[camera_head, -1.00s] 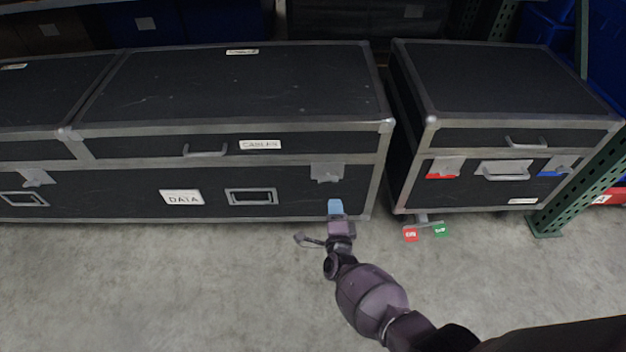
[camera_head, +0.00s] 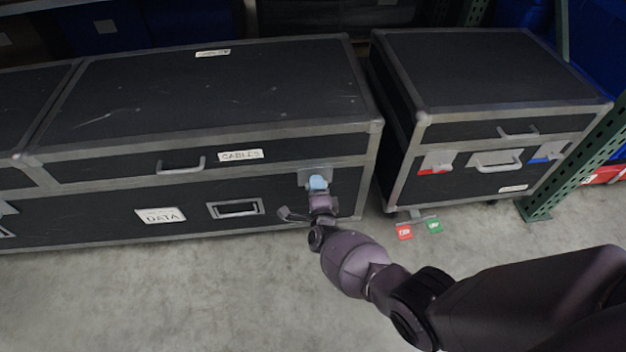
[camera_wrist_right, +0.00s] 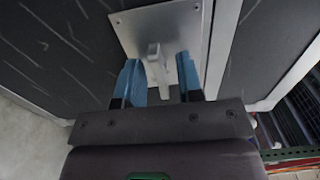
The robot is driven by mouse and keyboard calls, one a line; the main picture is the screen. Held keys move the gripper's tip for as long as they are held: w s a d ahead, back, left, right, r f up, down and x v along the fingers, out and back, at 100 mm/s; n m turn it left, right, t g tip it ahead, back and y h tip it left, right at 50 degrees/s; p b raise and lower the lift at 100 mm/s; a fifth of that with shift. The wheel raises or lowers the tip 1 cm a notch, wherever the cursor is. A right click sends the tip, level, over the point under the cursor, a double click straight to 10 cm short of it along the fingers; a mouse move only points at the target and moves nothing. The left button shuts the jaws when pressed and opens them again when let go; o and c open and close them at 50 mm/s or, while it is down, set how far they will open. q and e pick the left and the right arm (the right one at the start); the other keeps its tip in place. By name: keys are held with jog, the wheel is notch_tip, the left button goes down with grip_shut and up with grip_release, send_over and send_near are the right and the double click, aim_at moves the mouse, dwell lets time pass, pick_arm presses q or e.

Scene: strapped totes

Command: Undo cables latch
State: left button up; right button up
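The black case with the CABLES label (camera_head: 241,155) stands on the floor with its lid down. Its silver latch (camera_head: 303,177) is at the right end of the front, partly hidden by my right gripper (camera_head: 318,182). In the right wrist view the latch plate (camera_wrist_right: 176,22) has a light lever (camera_wrist_right: 157,72) hanging from it. My right gripper (camera_wrist_right: 158,70) is open, with one blue finger on each side of the lever and small gaps visible. Contact with the plate cannot be told. My left gripper is not in view.
A second black case (camera_head: 470,130) stands to the right, with a red-marked latch (camera_head: 434,165) and a blue-marked latch (camera_head: 549,152). Red (camera_head: 404,232) and green (camera_head: 434,226) tags show below it. A green rack post (camera_head: 575,170) is at the far right.

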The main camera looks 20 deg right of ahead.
jog(key=shift+w+d, duration=0.1)
jog(key=shift+w, duration=0.1)
grip_shut()
